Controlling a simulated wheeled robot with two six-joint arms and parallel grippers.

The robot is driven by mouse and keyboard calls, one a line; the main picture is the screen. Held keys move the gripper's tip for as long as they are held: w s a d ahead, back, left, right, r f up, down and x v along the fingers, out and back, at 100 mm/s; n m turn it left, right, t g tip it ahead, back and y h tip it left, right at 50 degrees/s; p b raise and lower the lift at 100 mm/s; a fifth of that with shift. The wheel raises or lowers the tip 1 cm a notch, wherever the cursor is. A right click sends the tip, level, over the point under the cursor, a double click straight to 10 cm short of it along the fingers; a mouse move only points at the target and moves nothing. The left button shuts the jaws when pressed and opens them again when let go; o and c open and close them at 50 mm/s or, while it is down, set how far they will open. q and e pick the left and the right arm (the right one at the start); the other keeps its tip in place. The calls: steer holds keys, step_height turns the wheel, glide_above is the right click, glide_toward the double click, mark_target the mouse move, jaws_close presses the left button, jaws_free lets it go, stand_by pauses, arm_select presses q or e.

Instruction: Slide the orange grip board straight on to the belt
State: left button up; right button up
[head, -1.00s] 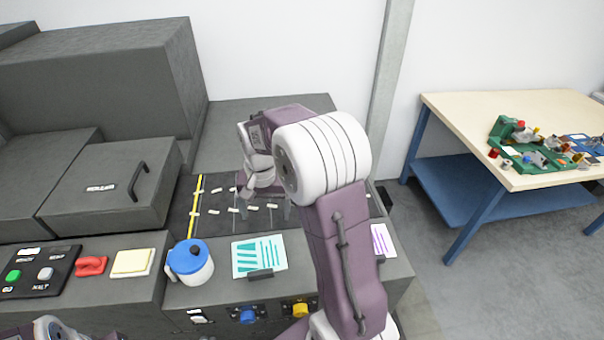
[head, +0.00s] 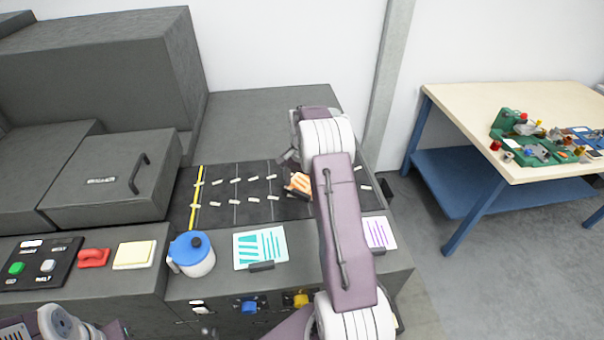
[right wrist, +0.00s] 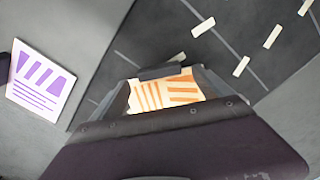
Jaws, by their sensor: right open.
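The orange-striped grip board (head: 299,184) shows partly in the head view, at the right part of the dark belt (head: 255,210) with its white marks; my right arm hides the rest of it. In the right wrist view the board (right wrist: 166,95) lies between the fingers of my right gripper (right wrist: 163,82). A dark bar crosses near its far edge. My right gripper (head: 293,163) is open at the board; I cannot tell whether the fingers touch it. My left arm shows only at the lower left corner, and its jaws cannot be made out.
A teal-striped board (head: 260,246) and a purple-striped board (head: 379,233) lie on the front ledge. A blue-lidded white jug (head: 191,256) stands left of the teal one. A yellow line (head: 196,200) marks the belt's left part. A workbench (head: 470,106) stands at the right.

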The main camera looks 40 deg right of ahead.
steer(key=shift+f, duration=0.6)
steer(key=shift+a+f, duration=0.1)
steer(key=shift+f, duration=0.25)
steer(key=c, duration=1.5)
steer(key=shift+r+n+p, duration=0.1)
steer(key=shift+n+p, duration=0.5)
steer(key=shift+n, duration=0.4)
steer(key=n, duration=0.2)
steer(key=shift+n+p, duration=0.4)
steer(key=n, duration=0.3)
steer(key=o, duration=1.5)
